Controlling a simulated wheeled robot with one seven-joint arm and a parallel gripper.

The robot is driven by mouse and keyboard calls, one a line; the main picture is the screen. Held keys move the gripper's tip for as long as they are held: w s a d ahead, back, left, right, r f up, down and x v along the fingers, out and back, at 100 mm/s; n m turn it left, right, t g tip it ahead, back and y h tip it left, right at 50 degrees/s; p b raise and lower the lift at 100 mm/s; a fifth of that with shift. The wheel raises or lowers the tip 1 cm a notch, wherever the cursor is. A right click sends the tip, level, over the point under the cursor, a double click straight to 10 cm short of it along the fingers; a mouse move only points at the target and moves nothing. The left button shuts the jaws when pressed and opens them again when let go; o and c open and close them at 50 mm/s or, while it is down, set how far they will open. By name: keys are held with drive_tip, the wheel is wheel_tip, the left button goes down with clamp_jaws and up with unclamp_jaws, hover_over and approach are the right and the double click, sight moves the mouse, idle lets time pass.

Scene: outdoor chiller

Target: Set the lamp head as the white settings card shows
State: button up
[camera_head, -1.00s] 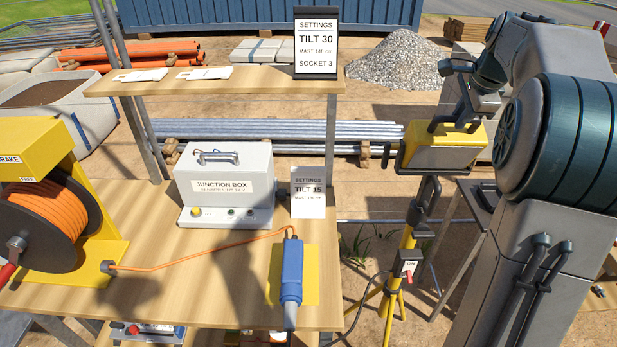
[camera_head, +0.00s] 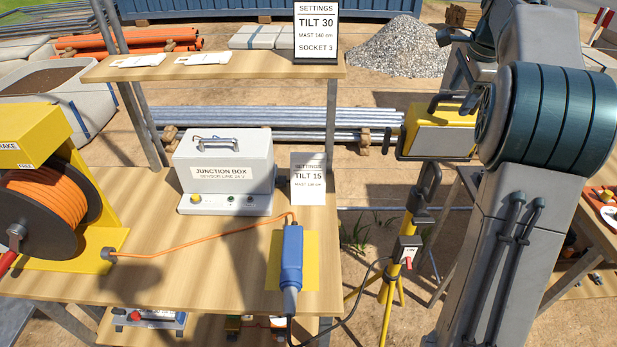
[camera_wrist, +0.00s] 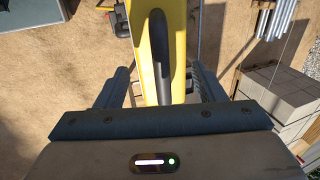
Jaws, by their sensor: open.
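The yellow lamp head (camera_head: 438,140) sits on a yellow and black mast (camera_head: 412,205) to the right of the table, its top looking near level. A plain white card (camera_head: 308,180) leans by the junction box and reads SETTINGS, TILT 15; its mast line is too small to read surely. A dark-framed card (camera_head: 317,32) on the shelf reads TILT 30, MAST 140 cm, SOCKET 3. In the wrist view my gripper (camera_wrist: 158,75) is open, its fingers either side of the yellow lamp head (camera_wrist: 145,70) and its black handle (camera_wrist: 160,45). My arm mostly hides the gripper in the head view.
A white junction box (camera_head: 225,172), an orange cable reel (camera_head: 45,215) and a blue connector (camera_head: 292,255) on a yellow plate stand on the table (camera_head: 180,270). A switch box (camera_head: 406,249) is on the mast. Another bench (camera_head: 570,270) lies at the right.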

drive_tip(key=v, duration=0.6)
drive_tip(key=shift+r, duration=0.35)
drive_tip(key=shift+s, duration=0.15)
drive_tip(key=v, duration=1.2)
